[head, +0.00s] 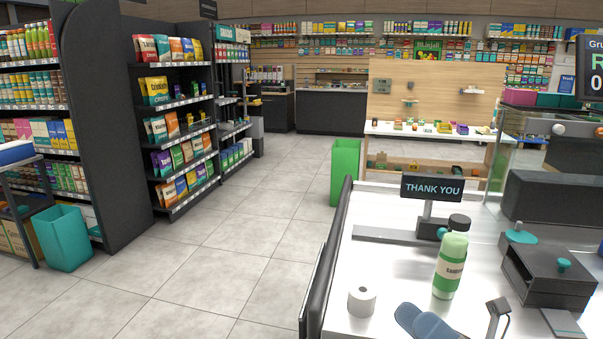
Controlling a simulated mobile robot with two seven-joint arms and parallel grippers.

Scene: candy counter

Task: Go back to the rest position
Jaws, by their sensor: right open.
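My right gripper (498,316) shows only in part at the bottom edge of the head view, low over the white checkout counter (390,265). It is open, and I see nothing between its fingers. Its wrist and arm are mostly out of the frame. A green bottle (450,268) with a pale label stands upright on the counter, up and to the left of the gripper and apart from it. My left gripper is not in view.
A "THANK YOU" sign (432,189) stands behind the bottle. A dark box (545,276) is at right. Stocked shelves (180,120) stand left; the tiled floor (220,240) between is clear.

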